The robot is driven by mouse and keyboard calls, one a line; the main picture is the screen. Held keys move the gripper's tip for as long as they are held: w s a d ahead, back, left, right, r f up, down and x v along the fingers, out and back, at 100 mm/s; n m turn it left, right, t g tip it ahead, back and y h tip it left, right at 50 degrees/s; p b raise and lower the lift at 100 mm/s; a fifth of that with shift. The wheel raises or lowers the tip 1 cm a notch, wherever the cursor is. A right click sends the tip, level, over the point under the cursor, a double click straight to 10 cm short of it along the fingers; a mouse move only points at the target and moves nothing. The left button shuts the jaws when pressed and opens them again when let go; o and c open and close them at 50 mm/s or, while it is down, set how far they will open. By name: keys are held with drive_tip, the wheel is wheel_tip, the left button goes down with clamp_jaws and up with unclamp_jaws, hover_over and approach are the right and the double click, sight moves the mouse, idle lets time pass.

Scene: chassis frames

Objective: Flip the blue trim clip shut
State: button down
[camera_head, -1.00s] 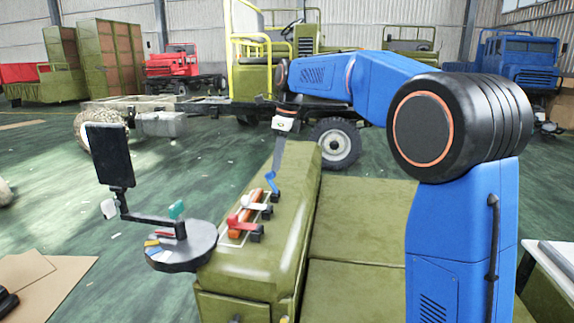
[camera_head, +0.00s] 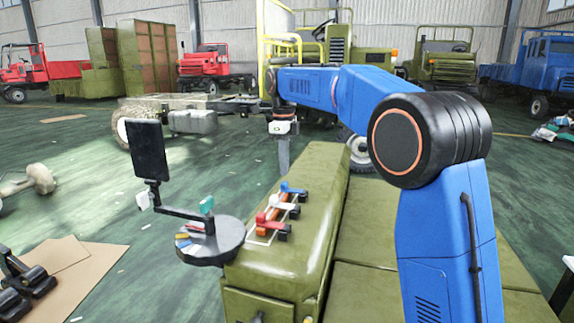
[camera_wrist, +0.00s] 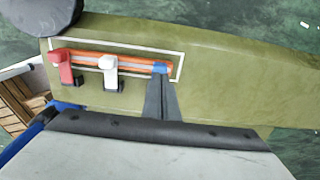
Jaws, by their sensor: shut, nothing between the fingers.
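The blue trim clip (camera_head: 292,188) is at the far end of a row on the green bench top. It lies low across the orange strip (camera_head: 272,216), like the clips beside it. The white clip (camera_head: 284,204) and red clip (camera_head: 269,222) sit nearer. In the wrist view, the blue clip (camera_wrist: 160,68) shows just beyond the fingertips, over the strip's right end. My gripper (camera_head: 283,173) is shut and empty, pointing down close to the blue clip. Its fingers (camera_wrist: 161,78) hide the clip's base in the wrist view, and I cannot tell whether they touch it.
A round grey tray (camera_head: 215,245) with small coloured pieces and a dark screen on a post (camera_head: 148,150) stand left of the row. The green bench (camera_head: 310,215) is clear to the right. Trucks stand far behind.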

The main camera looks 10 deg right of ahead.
drive_tip(key=shift+r, duration=0.15)
drive_tip(key=shift+r, duration=0.65)
drive_tip(key=shift+r, duration=0.1)
